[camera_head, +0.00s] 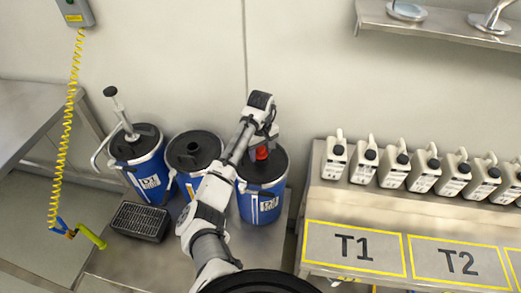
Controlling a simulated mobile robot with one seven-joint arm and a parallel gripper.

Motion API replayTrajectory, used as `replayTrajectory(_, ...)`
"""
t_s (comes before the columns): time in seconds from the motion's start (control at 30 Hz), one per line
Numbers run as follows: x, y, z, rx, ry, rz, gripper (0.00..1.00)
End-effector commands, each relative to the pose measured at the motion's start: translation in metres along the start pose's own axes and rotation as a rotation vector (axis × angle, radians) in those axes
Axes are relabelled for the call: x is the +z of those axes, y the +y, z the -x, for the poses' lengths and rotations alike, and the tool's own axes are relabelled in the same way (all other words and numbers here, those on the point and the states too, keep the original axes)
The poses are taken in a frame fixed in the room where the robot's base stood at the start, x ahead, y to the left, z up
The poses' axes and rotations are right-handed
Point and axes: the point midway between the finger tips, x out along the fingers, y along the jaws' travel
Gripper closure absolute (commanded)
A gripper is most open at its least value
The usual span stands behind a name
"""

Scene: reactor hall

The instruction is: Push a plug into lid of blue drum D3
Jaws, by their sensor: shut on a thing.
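Three blue drums with black lids stand in a row. My gripper (264,145) reaches over the lid of this drum from above and is shut on a red plug (262,154). The plug is at the lid (273,166), over its middle or left part. My wrist and arm cover part of the lid and the drum's left side. I cannot tell whether the plug touches the lid or sits in an opening, and no opening shows there.
The middle drum (188,183) has an open neck in its lid. The left drum (126,168) bears a hand pump (120,112). A black grated tray (140,221) lies in front. Several white canisters (364,161) line the right bench (315,205). A yellow coiled hose (68,115) hangs left.

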Motion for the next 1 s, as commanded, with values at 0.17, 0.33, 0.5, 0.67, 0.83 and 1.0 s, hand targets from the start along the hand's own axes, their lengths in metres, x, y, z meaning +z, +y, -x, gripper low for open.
replayTrajectory(0.17, 0.0012, -0.0018, -0.0055, -0.007, -0.007, 0.003, 0.75)
replayTrajectory(0.33, 0.0009, -0.0019, -0.0055, -0.006, -0.006, 0.003, 0.75)
replayTrajectory(0.5, 0.0007, -0.0019, -0.0071, -0.006, -0.006, 0.004, 0.75)
replayTrajectory(0.67, 0.0006, -0.0021, -0.0099, -0.006, -0.006, 0.004, 0.75)
replayTrajectory(0.83, 0.0006, -0.0022, -0.0103, -0.007, -0.006, 0.004, 0.75)
replayTrajectory(1.0, 0.0008, -0.002, -0.0107, -0.007, -0.006, 0.004, 0.38)
